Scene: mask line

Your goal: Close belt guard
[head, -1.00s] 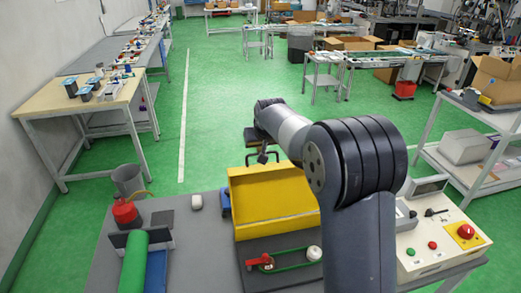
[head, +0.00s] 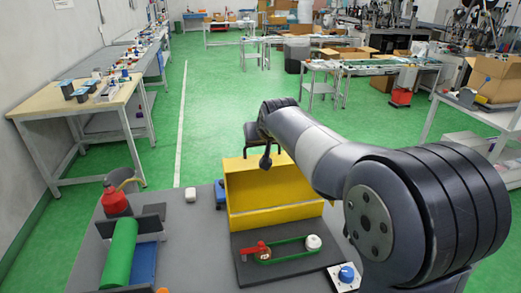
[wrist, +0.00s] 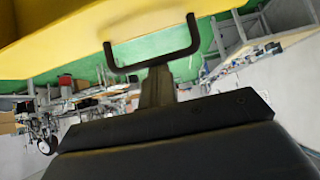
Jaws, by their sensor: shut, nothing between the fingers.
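The yellow belt guard (head: 268,190) stands open, tilted up behind the belt drive. The green belt (head: 285,248) lies uncovered on a dark plate (head: 250,277), between a red part and a white pulley (head: 313,242). My gripper (head: 265,160) is at the guard's upper edge, shut and empty. In the wrist view, the guard (wrist: 75,32) fills the top left and its black U-shaped handle (wrist: 150,66) hangs from it. My gripper's fingers (wrist: 157,88) are right by the handle's bar; I cannot tell whether they touch it.
A green roll (head: 119,255), a red bottle (head: 116,200) and a small white object (head: 190,194) are on the left of the grey bench. A box with a blue knob (head: 346,274) stands right of the belt plate. Green floor beyond the bench is open.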

